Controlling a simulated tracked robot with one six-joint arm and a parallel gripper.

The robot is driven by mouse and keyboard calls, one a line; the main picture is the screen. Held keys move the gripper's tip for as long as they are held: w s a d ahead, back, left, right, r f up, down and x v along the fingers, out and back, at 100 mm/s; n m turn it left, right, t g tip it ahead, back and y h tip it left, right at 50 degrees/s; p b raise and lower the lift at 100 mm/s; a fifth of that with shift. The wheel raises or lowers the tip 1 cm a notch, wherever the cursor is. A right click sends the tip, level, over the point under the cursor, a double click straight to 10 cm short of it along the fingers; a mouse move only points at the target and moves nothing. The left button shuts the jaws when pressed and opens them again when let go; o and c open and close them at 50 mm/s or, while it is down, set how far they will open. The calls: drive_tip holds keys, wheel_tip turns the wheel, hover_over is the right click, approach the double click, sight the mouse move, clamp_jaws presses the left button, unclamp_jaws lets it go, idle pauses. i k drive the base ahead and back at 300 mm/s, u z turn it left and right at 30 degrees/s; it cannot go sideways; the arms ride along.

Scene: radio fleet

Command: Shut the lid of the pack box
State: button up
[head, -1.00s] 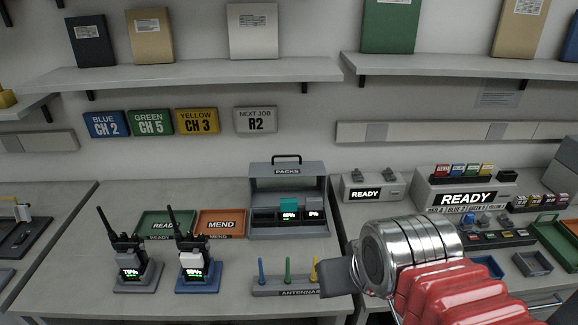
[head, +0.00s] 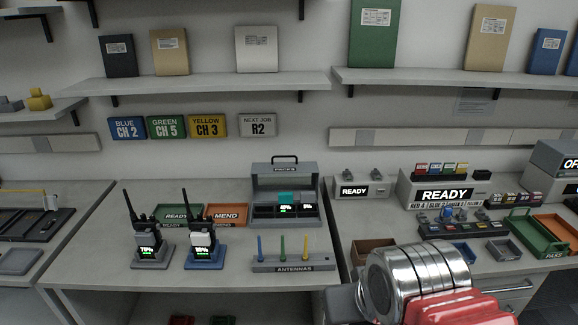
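The pack box (head: 284,216) is a grey case at the back of the middle bench. Its lid (head: 285,176) stands raised, with a dark handle on top and a "PACKS" label. Inside are a teal pack (head: 286,197) and dark packs with lit percentage displays. My arm's silver and red wrist fills the lower right of the head view, in front of the right bench, well right of and nearer than the box. My gripper's fingers are not clearly visible; only a dark grey part shows left of the silver wrist, so its opening cannot be judged.
An antenna rack (head: 292,263) stands in front of the box. Two radios in chargers (head: 153,252) stand to the left, before a green READY tray (head: 176,213) and an orange MEND tray (head: 227,211). A shelf (head: 200,86) runs above. Bench space between box and antenna rack is clear.

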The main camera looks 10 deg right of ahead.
sight(259, 193)
drive_tip(key=k, duration=0.45)
drive_tip(key=u, duration=0.55)
drive_tip(key=i, duration=1.25)
drive_tip(key=u, duration=0.1)
